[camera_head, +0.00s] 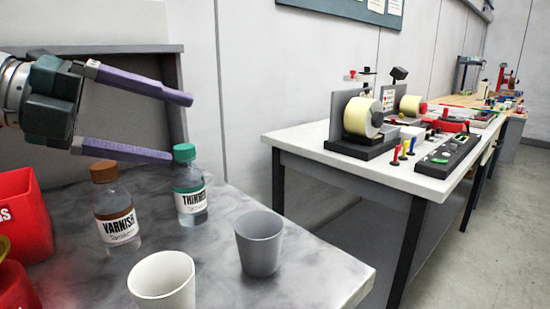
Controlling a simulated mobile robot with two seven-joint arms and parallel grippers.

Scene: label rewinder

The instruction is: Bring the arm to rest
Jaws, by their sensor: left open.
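My left gripper (182,127) comes in from the upper left with its two purple fingers spread apart and nothing between them. It hangs above the marbled table (325,270). In this picture its lower fingertip is beside the green cap of the thinner bottle (191,195); I cannot tell whether they touch. The brown-capped varnish bottle (115,207) stands upright below the fingers. My right gripper is not in view.
A grey cup (259,243) and a white cup (163,282) stand near the table's front. A red container (22,215) is at the left. A white-topped bench (385,180) with the label rewinder (362,117) stands beyond, across a gap.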

